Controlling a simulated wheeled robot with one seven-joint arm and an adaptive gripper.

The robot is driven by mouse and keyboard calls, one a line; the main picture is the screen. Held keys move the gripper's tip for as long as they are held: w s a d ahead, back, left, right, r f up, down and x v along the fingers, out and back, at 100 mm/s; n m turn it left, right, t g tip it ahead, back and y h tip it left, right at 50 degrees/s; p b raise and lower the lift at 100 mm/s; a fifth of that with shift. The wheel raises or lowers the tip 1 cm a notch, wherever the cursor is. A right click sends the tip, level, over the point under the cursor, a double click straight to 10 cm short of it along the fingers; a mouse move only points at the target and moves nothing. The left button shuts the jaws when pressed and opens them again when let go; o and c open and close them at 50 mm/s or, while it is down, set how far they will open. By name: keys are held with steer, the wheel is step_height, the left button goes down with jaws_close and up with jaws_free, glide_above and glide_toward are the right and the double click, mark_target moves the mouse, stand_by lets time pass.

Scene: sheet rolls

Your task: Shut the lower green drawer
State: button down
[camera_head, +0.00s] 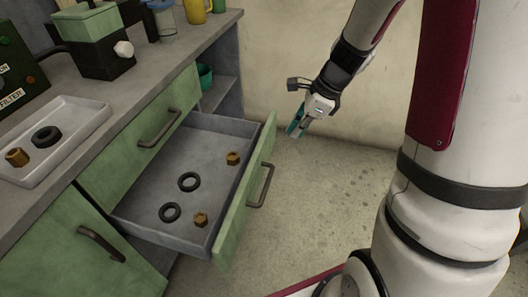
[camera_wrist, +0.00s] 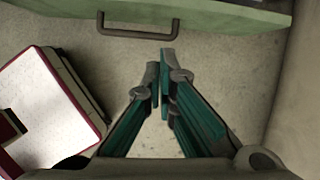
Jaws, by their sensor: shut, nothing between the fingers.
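The lower green drawer (camera_head: 236,208) stands pulled out under the counter, with its grey inside showing. It holds two black rings (camera_head: 189,181) and two brown nuts (camera_head: 233,158). Its front carries a dark bar handle (camera_head: 264,185). In the wrist view, the drawer front (camera_wrist: 200,15) and its handle (camera_wrist: 137,33) lie across the top, ahead of the fingers. My gripper (camera_head: 297,127) is shut and empty, in the air to the right of the drawer, apart from the handle. Its teal fingers (camera_wrist: 161,85) come together in the wrist view.
The upper green drawer (camera_head: 128,154) is shut, with its handle (camera_head: 160,128). A green cabinet door (camera_head: 80,250) is at lower left. A white tray (camera_head: 85,128) with a ring and a nut lies on the counter. Bare floor (camera_head: 325,190) is clear right of the drawer.

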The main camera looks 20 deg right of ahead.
step_height(320, 180, down, 3)
steer(key=m, duration=0.1)
steer(key=b, duration=0.6)
glide_above(273, 171)
step_height(273, 171, down, 9)
steer(key=shift+d+f, duration=0.1)
steer(key=shift+w+a, duration=0.35)
steer(key=shift+a, duration=0.1)
steer(key=w+a+p, duration=0.6)
steer(key=w+a, duration=0.2)
steer(key=a, duration=0.2)
steer(key=w+a+p, duration=0.5)
steer(key=w+a, duration=0.2)
steer(key=a, duration=0.4)
steer(key=shift+w+a+p, duration=0.25)
steer(key=shift+w+p, duration=0.1)
steer(key=shift+w, duration=0.05)
